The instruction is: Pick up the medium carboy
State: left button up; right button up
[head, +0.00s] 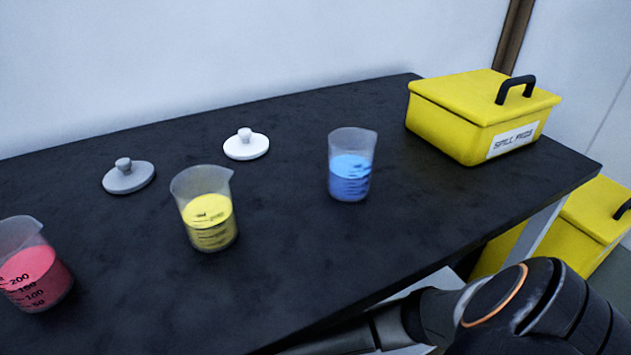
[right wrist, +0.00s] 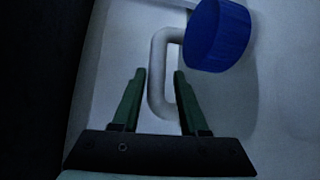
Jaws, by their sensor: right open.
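In the right wrist view a carboy shows close up, with a round blue cap (right wrist: 218,36) and a pale looped handle (right wrist: 157,48). Its size against other carboys cannot be told here. My right gripper (right wrist: 160,73) is open, its two green fingers on either side of the handle's long bar in the picture. Whether the fingers reach around the bar in depth is unclear, and no grip shows. The carboy does not show in the head view, where only part of my right arm is seen at the lower right. My left gripper is out of view.
On the dark bench (head: 290,260) stand beakers of red (head: 35,275), yellow (head: 210,220) and blue (head: 350,175) liquid. A grey lid (head: 128,178) and a white lid (head: 246,148) lie behind. A yellow spill box (head: 450,125) sits at the right end; another yellow box (head: 595,215) is lower, beyond.

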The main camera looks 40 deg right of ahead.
jog(key=b+x, duration=0.2)
jog(key=x, duration=0.3)
jog(key=shift+w+b, duration=0.1)
jog(key=shift+b, duration=0.25)
jog(key=shift+w+d+r, duration=0.1)
jog(key=shift+w+d, duration=0.05)
jog(key=shift+d, duration=0.15)
grip_shut()
dwell(0.9)
